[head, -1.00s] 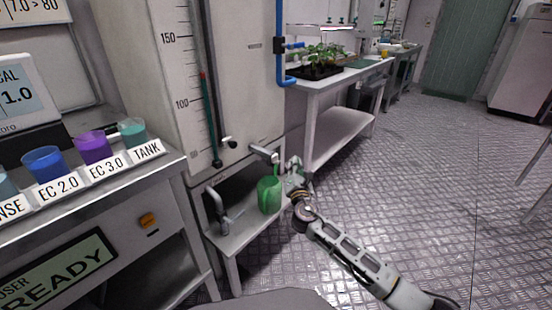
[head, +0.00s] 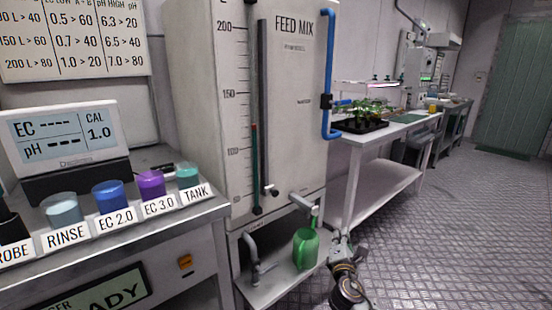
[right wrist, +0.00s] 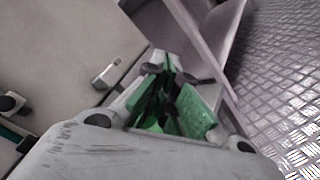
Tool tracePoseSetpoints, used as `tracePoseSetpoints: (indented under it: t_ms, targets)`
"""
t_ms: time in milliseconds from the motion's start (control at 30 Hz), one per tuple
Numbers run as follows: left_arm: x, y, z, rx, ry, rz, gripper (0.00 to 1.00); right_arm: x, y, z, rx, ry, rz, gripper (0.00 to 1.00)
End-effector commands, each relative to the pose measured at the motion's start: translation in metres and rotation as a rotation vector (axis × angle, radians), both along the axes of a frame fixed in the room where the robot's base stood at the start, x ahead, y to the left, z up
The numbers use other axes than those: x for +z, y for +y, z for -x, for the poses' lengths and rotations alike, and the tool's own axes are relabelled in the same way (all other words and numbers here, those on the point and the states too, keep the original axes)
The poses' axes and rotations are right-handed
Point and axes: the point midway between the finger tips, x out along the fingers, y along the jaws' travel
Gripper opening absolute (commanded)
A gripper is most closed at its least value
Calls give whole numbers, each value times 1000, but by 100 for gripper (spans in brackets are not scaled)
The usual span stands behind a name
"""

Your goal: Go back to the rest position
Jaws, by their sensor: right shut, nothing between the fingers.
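The green jug (head: 305,250) stands upright on the low stand under the tank's tap (head: 304,202). My right gripper (head: 342,242) is just right of the jug in the head view, with a narrow gap between them in the picture. It is shut and holds nothing. In the right wrist view, the gripper (right wrist: 168,100) points away from the camera, and green surfaces show around its fingers. I cannot tell there which green belongs to the jug. My left gripper is not in view.
The feed mix tank (head: 285,110) rises behind the low stand (head: 275,290). At left, a bench (head: 120,240) holds several coloured cups and a meter (head: 65,138). A white table (head: 385,135) with seedlings stands behind. The metal floor (head: 450,230) at right is clear.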

Motion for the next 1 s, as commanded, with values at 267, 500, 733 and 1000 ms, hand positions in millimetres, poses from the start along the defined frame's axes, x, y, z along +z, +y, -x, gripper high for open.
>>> tracePoseSetpoints:
  t_ms: [267,500,733,1000]
  targets:
    - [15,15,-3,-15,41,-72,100,-49,-10,55,-130,120,-424,0]
    - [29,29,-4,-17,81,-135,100,-88,-15,109,-275,224,-762,0]
    - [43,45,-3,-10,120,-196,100,-121,-14,166,-440,325,-1057,0]
    - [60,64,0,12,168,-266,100,-147,-8,239,-662,439,-1360,0]
